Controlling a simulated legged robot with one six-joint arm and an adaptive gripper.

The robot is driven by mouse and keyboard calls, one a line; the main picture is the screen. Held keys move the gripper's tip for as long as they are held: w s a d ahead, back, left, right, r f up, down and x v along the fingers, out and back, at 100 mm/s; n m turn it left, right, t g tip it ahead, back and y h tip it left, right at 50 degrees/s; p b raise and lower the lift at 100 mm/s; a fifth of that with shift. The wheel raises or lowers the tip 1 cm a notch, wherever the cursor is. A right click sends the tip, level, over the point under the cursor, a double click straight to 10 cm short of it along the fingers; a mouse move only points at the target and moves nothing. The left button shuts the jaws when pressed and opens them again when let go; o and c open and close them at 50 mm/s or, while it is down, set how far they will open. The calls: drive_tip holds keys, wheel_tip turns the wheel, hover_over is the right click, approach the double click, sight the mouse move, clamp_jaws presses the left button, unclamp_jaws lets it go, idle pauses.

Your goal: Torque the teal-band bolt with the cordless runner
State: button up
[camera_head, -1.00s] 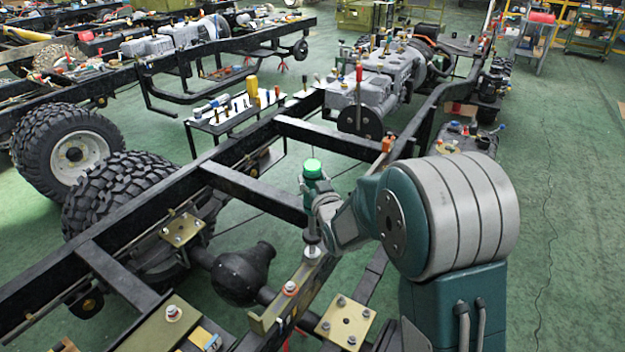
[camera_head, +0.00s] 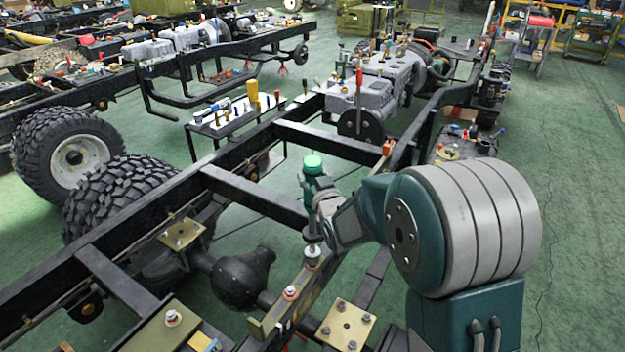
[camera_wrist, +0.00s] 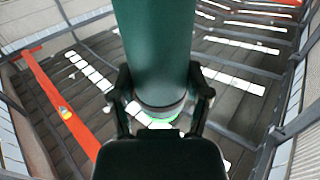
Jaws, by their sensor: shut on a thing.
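The cordless runner (camera_head: 316,183) is a dark green upright cylinder with a bright green top cap. My gripper (camera_head: 322,203) is shut around its body. In the wrist view the runner (camera_wrist: 154,45) fills the middle between my gripper's fingers (camera_wrist: 160,95), with green light at its end. In the head view its lower end (camera_head: 312,237) stands over a silver bolt or collar (camera_head: 312,262) on the olive bracket (camera_head: 270,322). I cannot tell whether the socket is seated. No teal band is legible there. Another bolt, with a red-orange band (camera_head: 290,293), sits nearer on the bracket.
A plate with several bolts (camera_head: 362,319) lies right of the bracket. Black chassis crossmembers (camera_head: 255,195) stand left of the runner. A silver engine (camera_head: 375,90) is behind. A small tool table (camera_head: 228,130) stands at back left. Green floor (camera_head: 575,200) is open at right.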

sight(313, 160)
drive_tip(key=shift+r, duration=0.5)
drive_tip(key=shift+r, duration=2.5)
